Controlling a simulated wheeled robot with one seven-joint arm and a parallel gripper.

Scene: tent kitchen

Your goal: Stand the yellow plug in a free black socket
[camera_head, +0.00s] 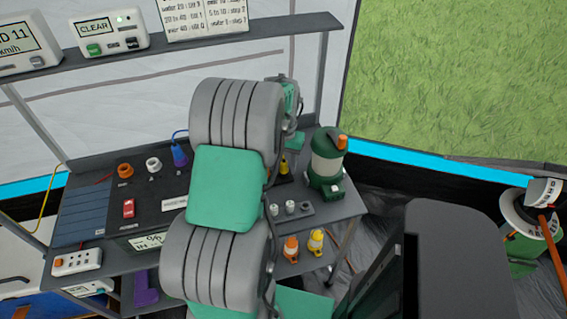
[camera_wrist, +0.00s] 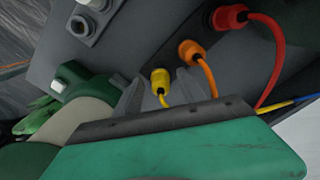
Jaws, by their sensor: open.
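The yellow plug (camera_wrist: 160,80), with a yellow cable, shows in the wrist view at the near end of a row with an orange plug (camera_wrist: 190,52) and a red plug (camera_wrist: 230,17). In the head view the yellow plug (camera_head: 284,166) shows just right of my arm, at a dark strip on the table. My gripper (camera_wrist: 160,88) is open, its grey fingers at either side of the yellow plug. I cannot tell whether they touch it. My arm hides much of the strip in the head view, and I cannot make out a free black socket.
A green lantern (camera_head: 326,162) stands close to the right of the yellow plug. A grey block with white studs (camera_head: 308,208) lies in front. A black control box (camera_head: 150,195) with a blue plug (camera_head: 180,156) is at left. A shelf (camera_head: 190,48) runs above the table.

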